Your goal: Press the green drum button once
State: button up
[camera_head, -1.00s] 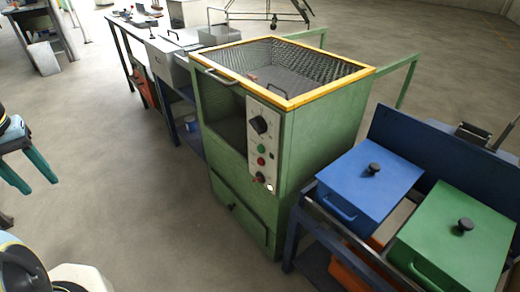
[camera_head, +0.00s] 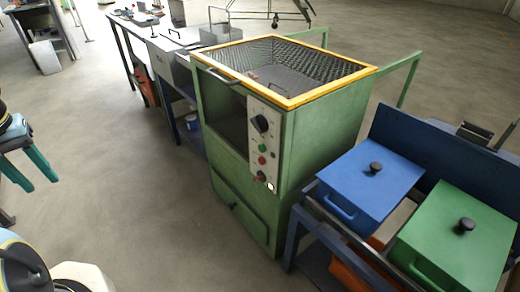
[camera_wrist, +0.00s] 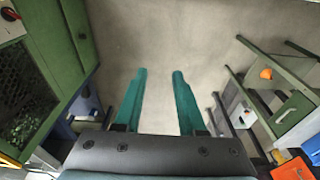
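The green furnace cabinet (camera_head: 325,150) stands mid-frame in the head view, with a yellow-rimmed mesh top. Its pale control panel (camera_head: 250,145) carries a black dial (camera_head: 261,123), a small green button (camera_head: 262,147), a red button (camera_head: 262,160) just below it and a dark red knob (camera_head: 260,175). I cannot read the labels. My gripper (camera_head: 42,182) is at the far left, well apart from the panel, with its teal fingers pointing down. In the wrist view my gripper (camera_wrist: 159,73) is open and empty, with bare floor between the fingers.
A blue lidded box (camera_head: 370,178) and a green lidded box (camera_head: 455,235) sit on a rack at the right. A workbench (camera_head: 130,50) runs behind the furnace. The floor (camera_head: 120,180) between my gripper and the furnace is clear. The wrist view shows furniture on both sides.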

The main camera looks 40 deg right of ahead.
grip_shut()
dwell(1.4)
